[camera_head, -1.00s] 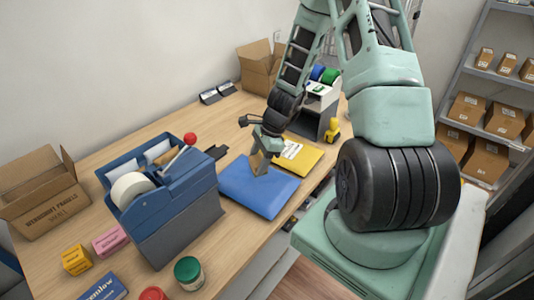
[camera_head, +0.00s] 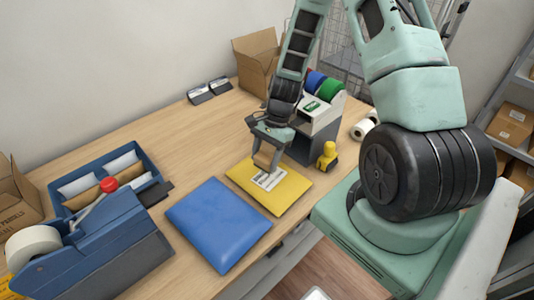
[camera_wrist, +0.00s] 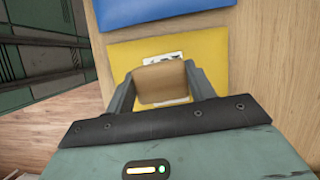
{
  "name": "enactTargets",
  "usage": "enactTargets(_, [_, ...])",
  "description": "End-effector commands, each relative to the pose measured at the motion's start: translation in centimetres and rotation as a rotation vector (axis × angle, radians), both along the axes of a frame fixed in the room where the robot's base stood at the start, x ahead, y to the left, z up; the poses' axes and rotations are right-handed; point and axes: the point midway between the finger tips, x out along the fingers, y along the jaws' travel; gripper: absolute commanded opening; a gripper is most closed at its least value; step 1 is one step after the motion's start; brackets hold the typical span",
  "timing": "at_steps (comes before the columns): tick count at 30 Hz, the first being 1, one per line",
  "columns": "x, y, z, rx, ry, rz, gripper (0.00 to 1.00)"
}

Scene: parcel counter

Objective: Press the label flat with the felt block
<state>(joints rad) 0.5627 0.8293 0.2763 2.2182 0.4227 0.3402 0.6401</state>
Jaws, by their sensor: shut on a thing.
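My gripper (camera_head: 266,158) is shut on a tan felt block (camera_wrist: 162,84); the block also shows in the head view (camera_head: 264,157). It is over the white printed label (camera_head: 268,179) on a yellow padded mailer (camera_head: 290,194). In the wrist view the block hides most of the label (camera_wrist: 172,56), and only parts of its edges show on the yellow mailer (camera_wrist: 212,55). The block is at or just above the label's far end; I cannot tell whether they touch.
A blue mailer (camera_head: 218,222) lies beside the yellow one. A blue tape dispenser (camera_head: 100,245) with a red knob stands at left. A yellow figure-like object (camera_head: 327,155) and a grey roll holder (camera_head: 318,125) stand close on the right. An open carton (camera_head: 258,65) is behind.

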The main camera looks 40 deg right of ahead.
Motion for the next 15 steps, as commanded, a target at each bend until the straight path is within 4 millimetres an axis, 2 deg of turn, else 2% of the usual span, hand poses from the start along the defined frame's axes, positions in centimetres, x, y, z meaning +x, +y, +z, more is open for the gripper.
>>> enactTargets(15, [0.0,0.0,-5.4,0.001,0.001,-0.001,0.27])
